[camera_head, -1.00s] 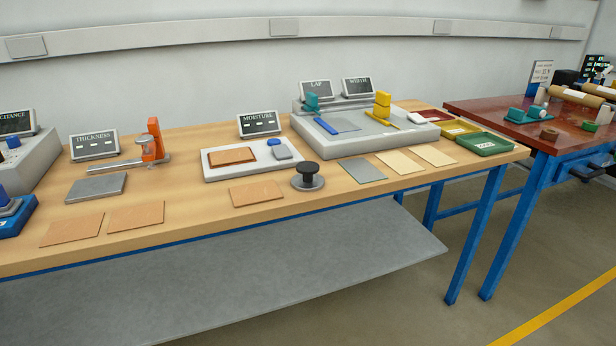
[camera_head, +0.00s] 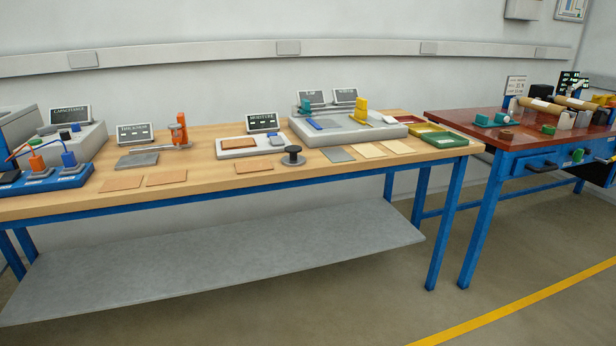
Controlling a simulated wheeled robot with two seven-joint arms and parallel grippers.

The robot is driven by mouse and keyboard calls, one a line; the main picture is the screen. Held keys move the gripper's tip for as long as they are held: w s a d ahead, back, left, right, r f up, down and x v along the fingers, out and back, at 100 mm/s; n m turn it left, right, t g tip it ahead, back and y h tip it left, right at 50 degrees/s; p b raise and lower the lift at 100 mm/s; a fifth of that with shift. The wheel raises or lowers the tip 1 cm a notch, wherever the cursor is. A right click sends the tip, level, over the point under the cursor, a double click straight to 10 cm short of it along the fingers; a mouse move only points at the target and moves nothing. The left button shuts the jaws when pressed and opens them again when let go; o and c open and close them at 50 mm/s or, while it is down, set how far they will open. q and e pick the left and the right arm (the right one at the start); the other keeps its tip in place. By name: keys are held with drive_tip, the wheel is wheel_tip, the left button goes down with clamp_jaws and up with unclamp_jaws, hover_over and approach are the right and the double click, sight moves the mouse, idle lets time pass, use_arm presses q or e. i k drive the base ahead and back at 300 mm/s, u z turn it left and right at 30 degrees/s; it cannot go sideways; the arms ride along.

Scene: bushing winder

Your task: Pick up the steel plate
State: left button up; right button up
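Two grey plates lie on the wooden bench, and I cannot tell for certain which is the steel plate. One is a thin, flat grey plate (camera_head: 338,155) near the front edge, between a black-knobbed weight (camera_head: 293,157) and two cream sheets (camera_head: 368,150). The other is a thicker grey plate (camera_head: 137,160) at the left, in front of the thickness display (camera_head: 135,133). Both lie flat with nothing on top. Neither of my grippers is in view.
Tan sheets (camera_head: 166,177) lie along the front edge. Behind stand an orange gauge (camera_head: 178,130), a moisture tray (camera_head: 238,147) and a large grey measuring base (camera_head: 350,131). Green and yellow trays (camera_head: 444,139) sit at the right end. A red-topped bench (camera_head: 470,125) adjoins; floor in front is clear.

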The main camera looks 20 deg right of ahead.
sight(293, 160)
drive_tip(key=z, duration=0.9)
drive_tip(key=i, duration=1.3)
drive_tip(key=u, duration=0.4)
